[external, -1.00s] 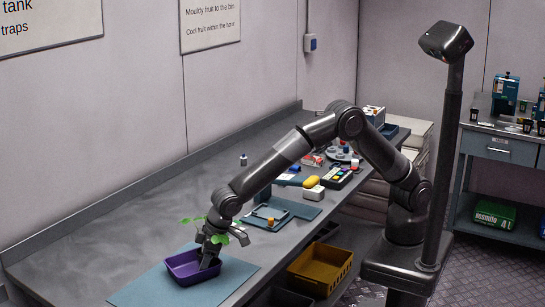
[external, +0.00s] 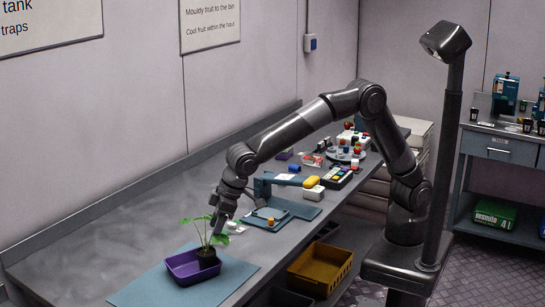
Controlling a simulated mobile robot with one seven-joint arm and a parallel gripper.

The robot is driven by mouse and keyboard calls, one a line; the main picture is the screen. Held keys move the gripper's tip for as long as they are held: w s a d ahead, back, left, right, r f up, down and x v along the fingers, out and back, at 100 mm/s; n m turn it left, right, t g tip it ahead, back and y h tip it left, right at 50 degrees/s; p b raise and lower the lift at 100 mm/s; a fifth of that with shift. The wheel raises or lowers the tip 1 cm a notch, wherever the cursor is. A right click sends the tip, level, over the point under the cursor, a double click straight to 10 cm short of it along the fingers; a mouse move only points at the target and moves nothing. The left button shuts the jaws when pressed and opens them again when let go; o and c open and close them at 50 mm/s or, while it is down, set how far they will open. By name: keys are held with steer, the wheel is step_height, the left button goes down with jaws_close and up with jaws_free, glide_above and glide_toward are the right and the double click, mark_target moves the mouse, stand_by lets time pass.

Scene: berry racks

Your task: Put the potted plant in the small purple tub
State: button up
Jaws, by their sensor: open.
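The potted plant (external: 207,250), a dark pot with thin stems and green leaves, stands upright inside the small purple tub (external: 182,272), towards the tub's right side. The tub rests on a blue-grey mat at the near end of the bench. My gripper (external: 217,226) is open, above and a little to the right of the pot, close to the leaves. It is apart from the pot; whether a fingertip touches a leaf I cannot tell.
A yellow item on a white block (external: 314,192) and several small things lie farther along the bench. A yellow crate (external: 320,268) sits below the bench edge. The bench's left part is clear.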

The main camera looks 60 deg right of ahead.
steer(key=w+d+r+m, duration=0.15)
steer(key=d+r, duration=0.35)
steer(key=d, duration=0.7)
steer(key=w+d+r+m, duration=0.1)
steer(key=w+d+r, duration=0.3)
steer(key=d, duration=0.8)
steer(key=s+d+r+m+t+h, duration=0.1)
steer(key=s+d+r, duration=0.15)
steer(key=d, duration=0.65)
steer(key=s+d+r+m, duration=0.1)
steer(key=s+d, duration=0.3)
steer(key=d, duration=0.5)
steer(key=s+d+f+m+t+h, duration=0.1)
steer(key=s+d+f+m, duration=0.2)
steer(key=s+d, duration=1.1)
steer(key=shift+s+d+f+h, duration=0.35)
steer(key=shift+s+f+h, duration=0.05)
steer(key=shift+f, duration=0.2)
steer(key=shift+o, duration=0.3)
